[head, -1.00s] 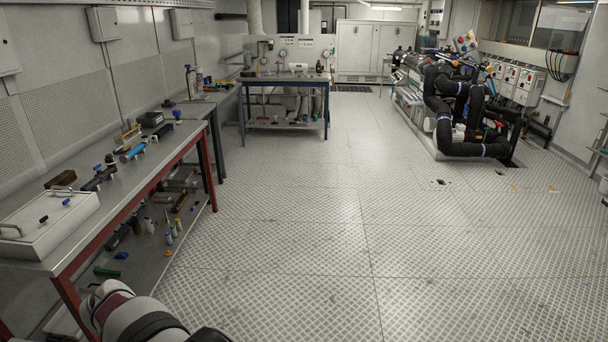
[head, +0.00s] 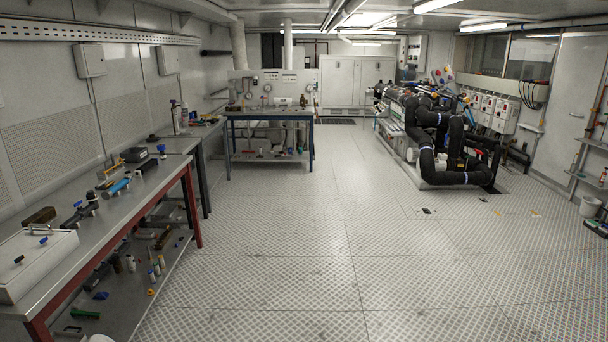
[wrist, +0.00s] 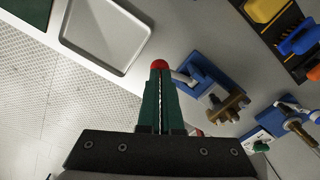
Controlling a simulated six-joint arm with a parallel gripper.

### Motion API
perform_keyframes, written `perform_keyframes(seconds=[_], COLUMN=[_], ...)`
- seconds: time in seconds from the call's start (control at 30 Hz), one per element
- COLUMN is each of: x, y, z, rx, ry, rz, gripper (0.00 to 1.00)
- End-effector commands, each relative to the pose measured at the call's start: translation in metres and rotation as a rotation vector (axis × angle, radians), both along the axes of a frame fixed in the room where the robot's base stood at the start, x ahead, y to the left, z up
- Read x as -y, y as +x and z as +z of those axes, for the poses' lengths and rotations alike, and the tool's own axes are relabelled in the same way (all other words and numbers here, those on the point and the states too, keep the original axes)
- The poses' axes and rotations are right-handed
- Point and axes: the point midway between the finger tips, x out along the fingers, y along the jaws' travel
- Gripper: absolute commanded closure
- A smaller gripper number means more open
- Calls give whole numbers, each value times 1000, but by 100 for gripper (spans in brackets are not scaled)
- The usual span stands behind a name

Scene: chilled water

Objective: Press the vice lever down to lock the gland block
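In the wrist view my gripper (wrist: 160,72) has green fingers side by side with only a thin light seam between them. A red knob (wrist: 159,64) shows right at the fingertips; whether it touches them I cannot tell. A pale lever rod (wrist: 183,78) runs from the blue vice (wrist: 203,72) toward the fingers, which hide its far end. A brass-coloured block (wrist: 228,108), apparently the gland block, sits at the vice, right of the fingers. My gripper is not visible in the head view, and I cannot make out the vice there.
Another blue fixture (wrist: 268,121) with brass parts stands at right, below a dark holder of yellow and blue tools (wrist: 298,38).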

Motion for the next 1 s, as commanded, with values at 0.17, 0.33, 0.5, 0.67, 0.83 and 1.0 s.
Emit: perform_keyframes(seconds=[0.17,0.33,0.5,0.67,0.83,1.0], x=[3,6,9,9,9,10], y=[0,0,0,0,0,0], z=[-5,-9,-12,-12,-12,-14], rx=[0,0,-1,0,0,-1], ry=[-1,-1,0,0,0,0], rz=[0,0,-1,-1,0,-1], gripper=[100,100,100,100,100,100])
